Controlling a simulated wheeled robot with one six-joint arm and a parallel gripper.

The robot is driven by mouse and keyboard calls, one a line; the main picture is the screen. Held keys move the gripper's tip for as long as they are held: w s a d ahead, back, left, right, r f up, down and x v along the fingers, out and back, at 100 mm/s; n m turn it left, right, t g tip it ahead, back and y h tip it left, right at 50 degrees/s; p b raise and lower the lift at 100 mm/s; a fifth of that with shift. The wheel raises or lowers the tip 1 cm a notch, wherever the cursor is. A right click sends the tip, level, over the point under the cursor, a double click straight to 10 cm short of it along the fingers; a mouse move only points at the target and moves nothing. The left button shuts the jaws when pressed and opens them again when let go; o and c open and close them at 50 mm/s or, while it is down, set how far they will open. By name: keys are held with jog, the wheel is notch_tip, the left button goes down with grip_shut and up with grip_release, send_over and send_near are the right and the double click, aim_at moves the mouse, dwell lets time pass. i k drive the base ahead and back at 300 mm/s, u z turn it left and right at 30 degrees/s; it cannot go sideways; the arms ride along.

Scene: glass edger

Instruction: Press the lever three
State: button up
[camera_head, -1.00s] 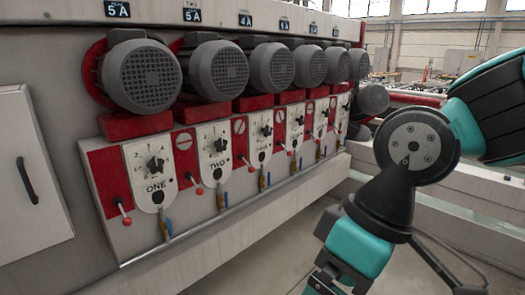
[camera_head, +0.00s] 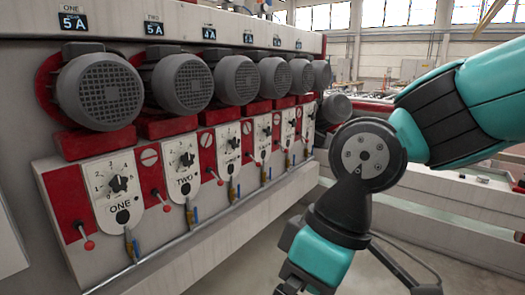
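A row of small levers with red knobs sticks out of the red strips beside the dial plates on the grey machine. The third lever from the left (camera_head: 219,181) is on the strip left of the third dial plate (camera_head: 229,144), whose label is too small to read. The first lever (camera_head: 87,243) is beside plate ONE (camera_head: 115,190), and the second lever (camera_head: 163,205) is beside plate TWO (camera_head: 181,168). My arm stands to the right, apart from the levers.
Several grey motors (camera_head: 101,92) jut out above the plates. Blue-handled valves (camera_head: 133,248) hang below them, over a long ledge (camera_head: 215,235). A pale rail (camera_head: 450,225) lies behind my arm at right. Open floor shows between ledge and arm.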

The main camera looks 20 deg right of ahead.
aim_at(221, 183)
jog(key=u, duration=0.35)
jog(key=i, duration=1.2)
jog(key=z, duration=0.55)
